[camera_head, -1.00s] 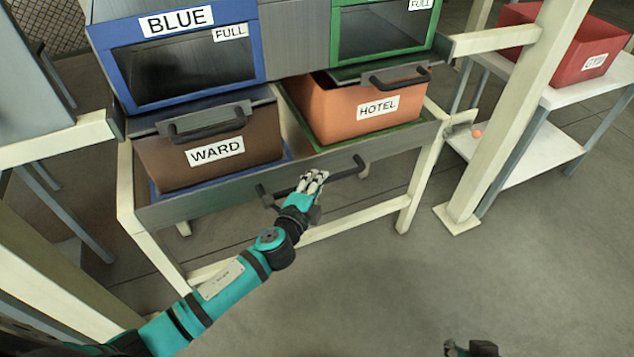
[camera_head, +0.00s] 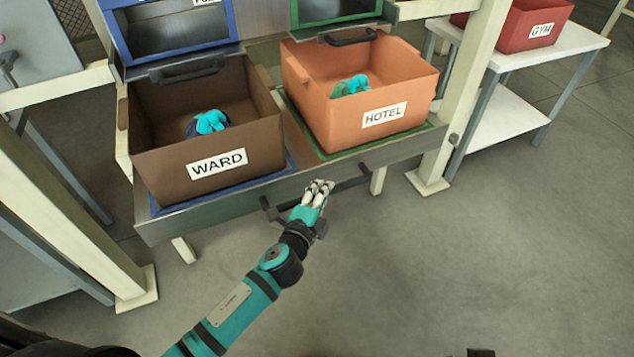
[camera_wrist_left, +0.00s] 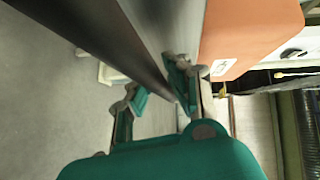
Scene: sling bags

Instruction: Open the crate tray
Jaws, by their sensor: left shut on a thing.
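The grey crate tray (camera_head: 405,149) is pulled out of its frame, carrying a brown crate labelled WARD (camera_head: 165,168) and an orange crate labelled HOTEL (camera_head: 350,128). Both crates stand clear in front of the bins above, their open tops showing. My left gripper (camera_head: 320,187) is shut on the dark bar handle (camera_head: 352,184) along the tray's front. In the left wrist view the handle bar (camera_wrist_left: 140,45) runs down between the fingers (camera_wrist_left: 155,95). The exact finger contact is partly hidden. My right gripper is not clearly seen.
Teal items lie in the brown crate (camera_head: 210,122) and the orange crate (camera_head: 350,86). A red GYM crate (camera_head: 530,25) stands on a white shelf unit (camera_head: 555,55) at right. White posts flank the tray. The floor in front (camera_head: 480,270) is clear.

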